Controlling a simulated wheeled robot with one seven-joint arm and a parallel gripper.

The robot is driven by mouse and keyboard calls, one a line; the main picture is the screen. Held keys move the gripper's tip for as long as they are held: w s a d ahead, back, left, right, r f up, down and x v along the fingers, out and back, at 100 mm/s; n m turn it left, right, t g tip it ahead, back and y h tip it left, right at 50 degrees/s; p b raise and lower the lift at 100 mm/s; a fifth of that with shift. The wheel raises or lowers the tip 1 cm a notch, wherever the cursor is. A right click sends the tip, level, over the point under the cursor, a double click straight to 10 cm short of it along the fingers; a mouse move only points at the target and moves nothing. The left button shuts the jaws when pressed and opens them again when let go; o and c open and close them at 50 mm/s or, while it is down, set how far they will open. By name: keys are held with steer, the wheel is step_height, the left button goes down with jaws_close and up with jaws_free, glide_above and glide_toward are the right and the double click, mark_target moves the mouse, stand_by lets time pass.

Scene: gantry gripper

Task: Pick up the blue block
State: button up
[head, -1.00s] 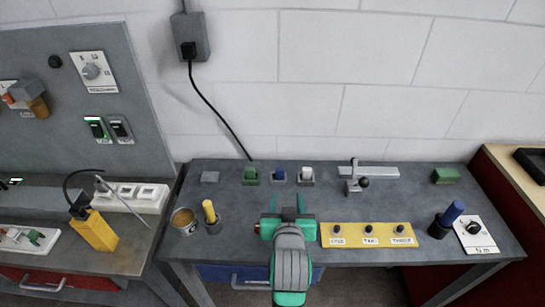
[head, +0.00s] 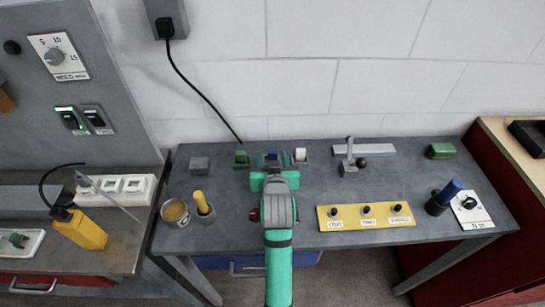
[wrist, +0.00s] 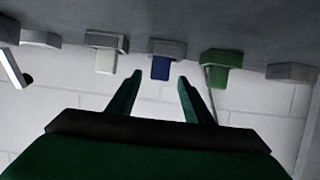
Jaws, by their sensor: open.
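The blue block (wrist: 160,68) sits in a small grey holder (wrist: 167,46) in the wrist view, straight ahead of my fingertips. In the head view, the blue block (head: 271,154) is at the back of the grey table, partly hidden by my gripper. My gripper (head: 273,161) is open and reaches toward the back of the table. In the wrist view, the fingers of my gripper (wrist: 160,79) are spread, with nothing between them. The fingertips look lined up to either side of the block, just short of it.
A green block (head: 241,158) and a white block (head: 300,155) stand close on either side. A grey block (head: 200,163) is further left. A grey lever fixture (head: 349,158) stands to the right. A yellow button panel (head: 366,218), a can (head: 175,213) and the wall are nearby.

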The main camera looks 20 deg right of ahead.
mark_target(273, 154)
steer(key=shift+x, duration=1.9)
steer(key=c, duration=1.2)
steer(key=shift+o, duration=0.2)
